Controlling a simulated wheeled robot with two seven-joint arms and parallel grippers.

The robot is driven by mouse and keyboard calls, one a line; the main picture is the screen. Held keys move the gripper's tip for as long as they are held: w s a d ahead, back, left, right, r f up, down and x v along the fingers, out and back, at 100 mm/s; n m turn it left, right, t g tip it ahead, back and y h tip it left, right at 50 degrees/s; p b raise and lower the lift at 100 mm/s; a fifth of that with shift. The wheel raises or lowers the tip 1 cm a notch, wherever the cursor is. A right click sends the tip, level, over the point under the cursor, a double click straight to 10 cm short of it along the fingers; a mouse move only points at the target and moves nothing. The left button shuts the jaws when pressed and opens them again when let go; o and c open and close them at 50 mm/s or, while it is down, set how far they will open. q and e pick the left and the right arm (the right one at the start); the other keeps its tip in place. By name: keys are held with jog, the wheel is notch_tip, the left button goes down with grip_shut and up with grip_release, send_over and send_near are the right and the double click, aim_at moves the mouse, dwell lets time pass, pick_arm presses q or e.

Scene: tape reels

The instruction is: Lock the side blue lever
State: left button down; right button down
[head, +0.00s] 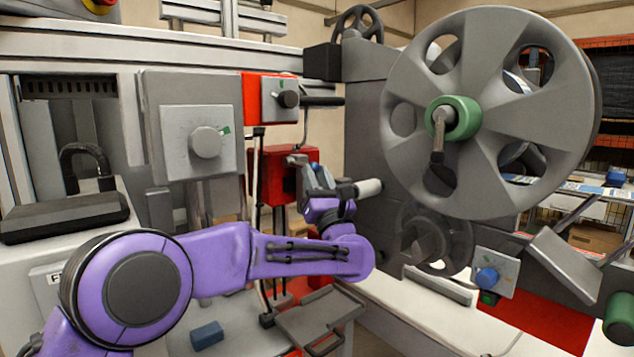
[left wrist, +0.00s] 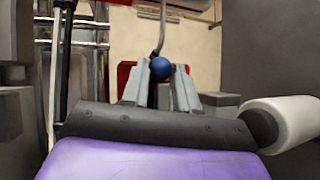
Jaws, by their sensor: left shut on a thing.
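The side lever shows in the left wrist view as a thin metal rod (left wrist: 161,35) ending in a round blue knob (left wrist: 161,69). My left gripper (left wrist: 160,78) is shut on this knob, with one grey finger on each side of it. In the head view my purple left arm reaches in from the left, and the left gripper (head: 314,172) is at the red box (head: 285,172) beside the grey machine column. There the fingers hide most of the knob. My right gripper is not in view.
A large grey reel (head: 540,130) with a green hub (head: 463,118) stands right of the gripper. A white roller (head: 369,188) is close beside the gripper. A grey panel with a knob (head: 206,142) is at the left. A blue block (head: 207,335) lies below my arm.

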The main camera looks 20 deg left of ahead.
pick_arm(q)
jog(key=shift+a+f, duration=0.15)
jog(key=shift+f, duration=0.15)
jog(key=c, duration=1.2)
grip_release()
jog(key=o, duration=0.3)
jog(key=shift+w+a, duration=0.1)
jog(key=shift+o, duration=0.2)
jog(key=shift+w+a+f, duration=0.1)
jog(key=shift+a, duration=0.05)
jog(key=shift+d, duration=0.2)
jog(key=b+v, duration=0.2)
jog(key=v, duration=0.8)
jog(key=shift+s+b, duration=0.25)
jog(key=shift+b, duration=0.05)
